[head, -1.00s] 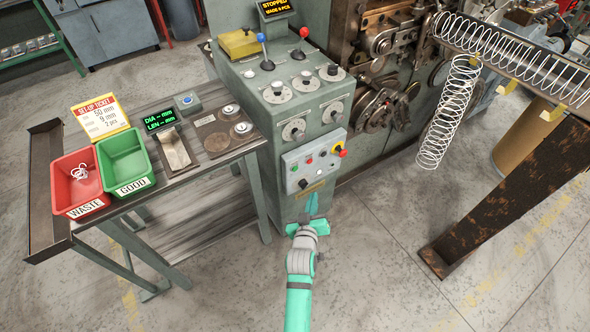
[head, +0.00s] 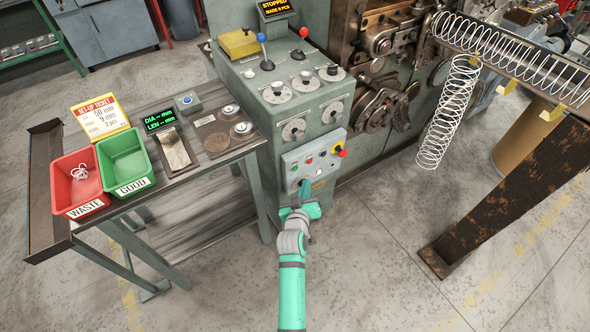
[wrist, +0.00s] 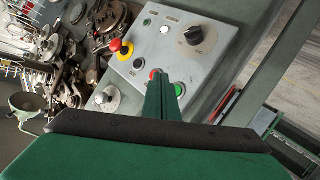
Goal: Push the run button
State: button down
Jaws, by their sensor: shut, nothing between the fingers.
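The control panel (head: 330,162) is a light grey box on the front of the green machine. A green button (head: 295,168), likely the run button, sits at its left end. In the wrist view the green button (wrist: 179,89) shows just right of my fingertips, and a red button (wrist: 155,73) is partly behind them. My gripper (head: 304,184) is shut and empty, in front of the panel's lower left part. In the wrist view its fingers (wrist: 162,82) point at the panel between those two buttons. I cannot tell whether they touch it. Button labels are unreadable.
A red-and-yellow emergency stop (head: 341,151) sits at the panel's right end. A black knob (wrist: 194,36) is on the panel too. The display (head: 275,9) reads stopped. A side table with a red bin (head: 88,208) and green bin (head: 118,148) stands left; a rusty beam (head: 510,195) is right.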

jog(key=shift+w+a, duration=0.6)
jog(key=shift+w, duration=0.25)
jog(key=shift+w+a, duration=0.6)
jog(key=shift+w, duration=0.2)
dwell(0.9)
jog(key=shift+w+a, duration=0.25)
jog(key=shift+w, duration=0.15)
jog(key=shift+w+a, duration=0.2)
jog(key=shift+w, duration=0.1)
dwell(0.9)
jog(key=shift+s, duration=0.1)
jog(key=shift+s+d, duration=0.45)
jog(key=shift+s, duration=0.15)
jog(key=shift+s+d, duration=0.75)
jog(key=shift+s, duration=0.25)
jog(key=shift+s+d, duration=0.75)
jog(key=shift+s, duration=0.25)
